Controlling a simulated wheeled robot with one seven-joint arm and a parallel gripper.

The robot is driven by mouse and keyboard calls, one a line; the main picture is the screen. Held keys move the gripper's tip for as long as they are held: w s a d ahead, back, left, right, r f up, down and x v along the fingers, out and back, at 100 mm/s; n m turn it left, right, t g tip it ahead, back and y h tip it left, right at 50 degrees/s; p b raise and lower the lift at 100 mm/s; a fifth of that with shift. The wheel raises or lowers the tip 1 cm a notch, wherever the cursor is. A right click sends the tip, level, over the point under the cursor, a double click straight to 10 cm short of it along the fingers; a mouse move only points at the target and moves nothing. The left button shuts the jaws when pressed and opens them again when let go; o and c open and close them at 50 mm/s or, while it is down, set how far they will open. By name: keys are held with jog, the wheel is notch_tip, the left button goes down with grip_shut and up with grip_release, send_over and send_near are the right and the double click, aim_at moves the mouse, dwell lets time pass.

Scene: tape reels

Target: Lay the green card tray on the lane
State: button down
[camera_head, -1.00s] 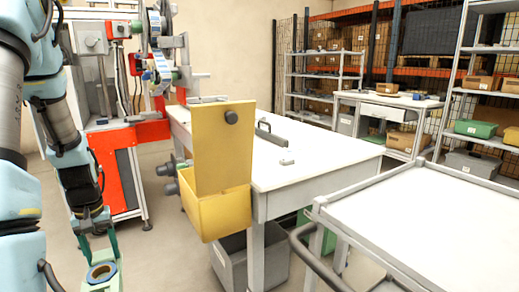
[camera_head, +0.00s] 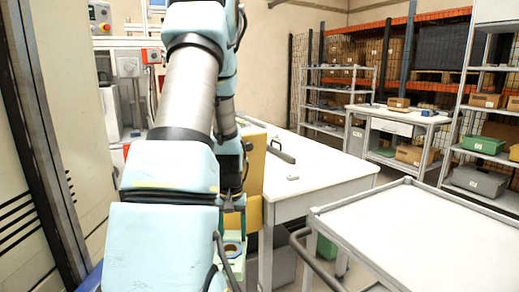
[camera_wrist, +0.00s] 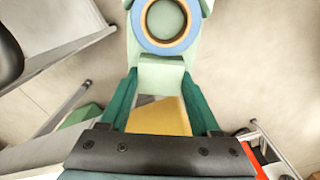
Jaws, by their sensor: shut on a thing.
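The pale green card tray (camera_wrist: 159,68) is in my gripper (camera_wrist: 159,82), between its two dark green fingers in the wrist view. A round reel with a blue ring and tan rim (camera_wrist: 166,42) lies on it. In the head view the tray shows only partly, low behind my arm, with the reel's ring (camera_head: 233,248) on it. My arm hides most of the gripper there. The tray is held in the air, with floor seen below it in the wrist view. I cannot make out which surface is the lane.
A yellow bin (camera_head: 255,165) is partly hidden behind my arm, at the end of a white table (camera_head: 315,165). A grey-railed cart (camera_head: 425,225) stands at the right front. A tall cabinet (camera_head: 45,150) stands close on the left. Shelves with boxes line the back.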

notch_tip(320, 180, up, 12)
jog(key=p, duration=1)
jog(key=shift+d+f, duration=0.1)
